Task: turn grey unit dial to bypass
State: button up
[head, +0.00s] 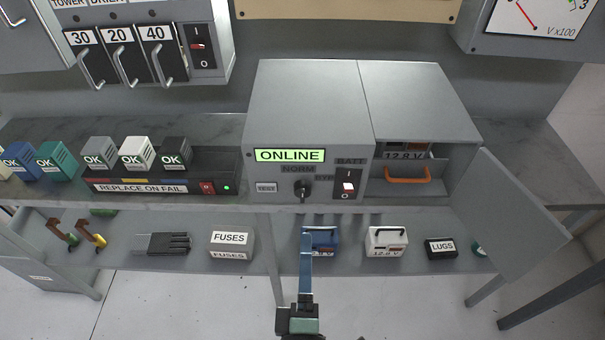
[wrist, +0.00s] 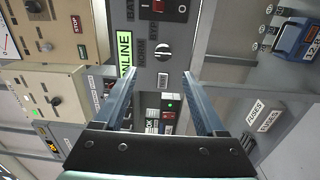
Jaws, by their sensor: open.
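The grey unit (head: 308,100) stands on the bench with a green ONLINE display (head: 289,156). Its black dial (head: 302,190) sits below the NORM label, with the BYP label to its right. In the wrist view the dial (wrist: 163,50) lies ahead, between the lines of my fingers. Its pointer seems to lie toward NORM, but it is small. My gripper (head: 306,234) is below and in front of the dial, apart from it. In the wrist view my gripper (wrist: 161,74) has its two blue fingers spread with nothing between them.
A TEST button (head: 266,187) and a red-and-white BATT switch (head: 347,184) flank the dial. A fuses box (head: 231,245) and other boxes stand on the lower shelf.

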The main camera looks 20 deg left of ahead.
aim_at(302, 199)
jog(key=x, duration=0.8)
jog(key=p+x, duration=0.1)
jog(key=x, duration=0.3)
jog(key=shift+w+a+f, duration=0.1)
jog(key=shift+a+f, duration=0.15)
jog(key=shift+a, duration=0.2)
grip_shut()
